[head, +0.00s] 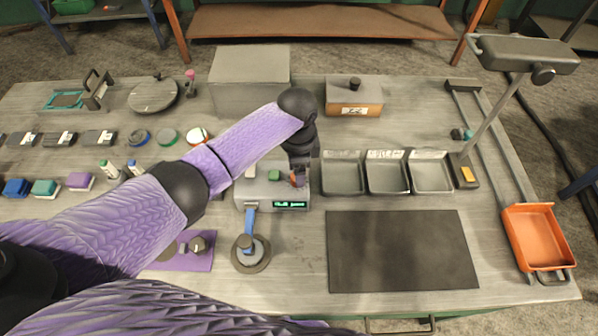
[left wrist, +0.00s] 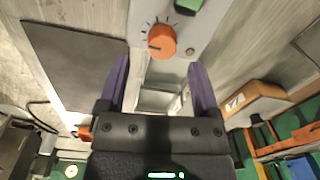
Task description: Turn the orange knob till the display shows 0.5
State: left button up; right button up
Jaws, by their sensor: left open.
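The orange knob (left wrist: 162,42) sits on a grey panel with dial marks around it and a dark pointer line on its face. In the head view the knob (head: 298,179) is partly hidden by my gripper on top of the grey device (head: 246,192). The device's display (head: 291,204) glows green, but its characters are too small to read surely. My left gripper (left wrist: 160,64) is open, pointing at the panel, with its purple fingers spread on either side of the knob. Whether they touch it cannot be told. My right gripper is not in view.
A green button (head: 273,175) sits beside the knob. Three grey trays (head: 343,190) stand right of the device, with a black mat (head: 402,250) in front. A grey box (head: 249,68) and an orange-fronted box (head: 354,97) stand behind. A blue-handled round fixture (head: 251,255) is in front.

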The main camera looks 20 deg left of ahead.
pick_arm(q)
notch_tip(320, 180, down, 4)
jog(key=shift+w+f+b, duration=0.15)
jog(key=shift+f+b, duration=0.05)
jog(key=shift+b, duration=0.4)
grip_shut()
